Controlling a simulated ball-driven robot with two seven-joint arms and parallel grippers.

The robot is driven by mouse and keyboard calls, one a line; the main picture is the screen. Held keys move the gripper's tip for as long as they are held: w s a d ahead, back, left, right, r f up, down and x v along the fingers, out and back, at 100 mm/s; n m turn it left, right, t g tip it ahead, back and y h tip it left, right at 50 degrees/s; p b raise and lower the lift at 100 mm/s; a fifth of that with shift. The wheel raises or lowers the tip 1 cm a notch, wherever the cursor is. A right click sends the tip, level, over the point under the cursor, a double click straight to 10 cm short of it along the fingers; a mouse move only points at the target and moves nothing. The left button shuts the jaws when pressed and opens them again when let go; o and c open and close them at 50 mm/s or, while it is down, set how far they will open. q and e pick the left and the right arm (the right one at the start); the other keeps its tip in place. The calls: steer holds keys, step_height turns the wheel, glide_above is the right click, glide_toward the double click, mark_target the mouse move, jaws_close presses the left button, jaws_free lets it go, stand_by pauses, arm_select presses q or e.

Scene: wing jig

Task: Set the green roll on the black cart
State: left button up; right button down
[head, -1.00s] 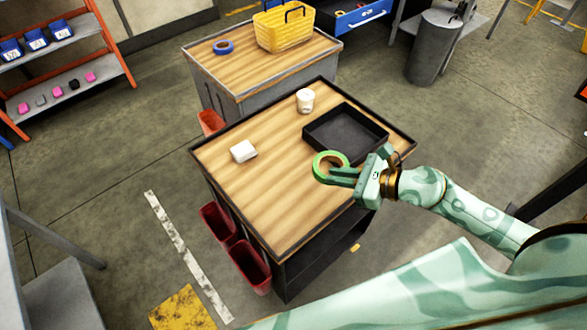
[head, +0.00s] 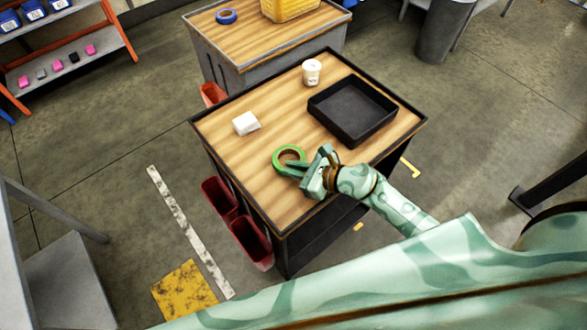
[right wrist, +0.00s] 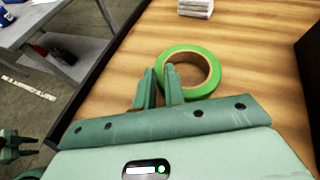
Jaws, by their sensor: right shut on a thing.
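The green roll (head: 277,160) is a ring of green tape with a tan core, seen over the wooden top of the black cart (head: 240,190). My right gripper (head: 298,166) is shut on the roll's rim. In the right wrist view the fingers (right wrist: 160,88) pinch the near left side of the roll (right wrist: 206,88), which looks about flat. I cannot tell whether it touches the wood. A dark green part at the left edge of the right wrist view looks like my left gripper (right wrist: 18,146); its jaws are unclear.
Behind is a grey cart (head: 240,70) with a blue roll (head: 227,16). The cart top's front left is clear.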

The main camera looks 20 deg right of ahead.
steer(key=c, duration=1.5)
jaws_free()
steer(key=shift+r, duration=0.2)
steer(key=v, duration=1.2)
steer(key=shift+d+f, duration=0.1)
steer(key=shift+f, duration=0.05)
